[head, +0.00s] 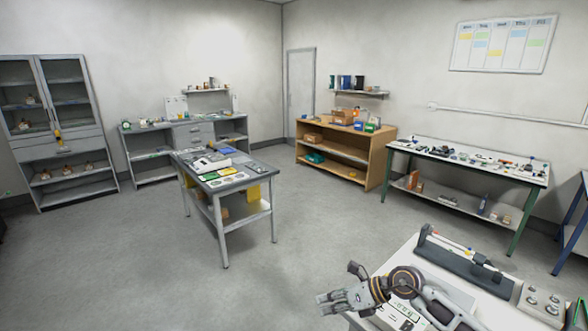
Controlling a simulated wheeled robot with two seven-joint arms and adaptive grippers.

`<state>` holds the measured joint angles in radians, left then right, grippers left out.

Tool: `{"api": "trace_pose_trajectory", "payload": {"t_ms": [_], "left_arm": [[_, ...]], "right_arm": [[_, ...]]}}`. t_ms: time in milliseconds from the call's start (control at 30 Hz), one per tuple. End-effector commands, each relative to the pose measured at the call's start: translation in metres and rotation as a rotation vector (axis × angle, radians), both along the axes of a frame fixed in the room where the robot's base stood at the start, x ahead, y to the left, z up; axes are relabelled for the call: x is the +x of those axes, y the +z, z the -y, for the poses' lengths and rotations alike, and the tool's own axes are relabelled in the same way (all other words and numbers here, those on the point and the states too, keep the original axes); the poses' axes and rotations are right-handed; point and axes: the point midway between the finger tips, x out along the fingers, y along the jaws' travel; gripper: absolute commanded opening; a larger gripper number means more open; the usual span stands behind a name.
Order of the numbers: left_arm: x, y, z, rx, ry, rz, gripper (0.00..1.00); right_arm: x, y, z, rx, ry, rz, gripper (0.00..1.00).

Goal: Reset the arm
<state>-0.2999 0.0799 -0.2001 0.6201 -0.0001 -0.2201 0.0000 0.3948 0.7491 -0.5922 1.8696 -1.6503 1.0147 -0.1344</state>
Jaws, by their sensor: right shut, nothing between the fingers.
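My right gripper (328,303) is at the bottom centre of the head view, its fingers pointing left. It is shut with nothing held. My right arm reaches in from the lower right, over a white table (398,262). The gripper is at the table's left edge, with grey floor behind it in the picture. My left gripper is not in the picture.
The white table carries a dark rail-like device (460,262), a block with round knobs (541,303) and a white instrument (400,317) partly behind my arm. A grey table (262,168) stands mid-room. The floor (310,220) between is clear.

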Motion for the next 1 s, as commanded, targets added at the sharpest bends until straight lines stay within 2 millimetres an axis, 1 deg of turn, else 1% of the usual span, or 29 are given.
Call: {"api": "trace_pose_trajectory", "payload": {"t_ms": [33,200,333,467,500,633,767,900,1000], "left_arm": [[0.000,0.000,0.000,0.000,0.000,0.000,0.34],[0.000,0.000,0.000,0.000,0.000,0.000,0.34],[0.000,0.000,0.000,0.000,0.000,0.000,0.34],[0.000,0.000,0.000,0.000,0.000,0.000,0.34],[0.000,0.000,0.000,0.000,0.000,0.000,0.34],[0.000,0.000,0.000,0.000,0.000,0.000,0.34],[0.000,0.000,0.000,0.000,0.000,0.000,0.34],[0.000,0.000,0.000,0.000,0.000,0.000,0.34],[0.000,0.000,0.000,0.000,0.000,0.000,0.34]], "right_arm": [[-0.003,0.008,-0.012,0.062,-0.014,-0.001,0.00],[-0.004,0.041,-0.042,0.277,-0.087,-0.006,0.00],[-0.003,0.068,-0.056,0.439,-0.156,-0.020,0.00],[0.000,0.094,-0.063,0.593,-0.234,-0.043,0.00],[0.002,0.102,-0.063,0.640,-0.260,-0.051,0.00],[0.006,0.123,-0.061,0.786,-0.351,-0.084,0.00],[0.013,0.142,-0.052,0.927,-0.453,-0.126,0.00],[0.020,0.155,-0.036,1.068,-0.572,-0.178,0.00],[0.026,0.160,-0.022,1.161,-0.664,-0.220,0.00]]}}
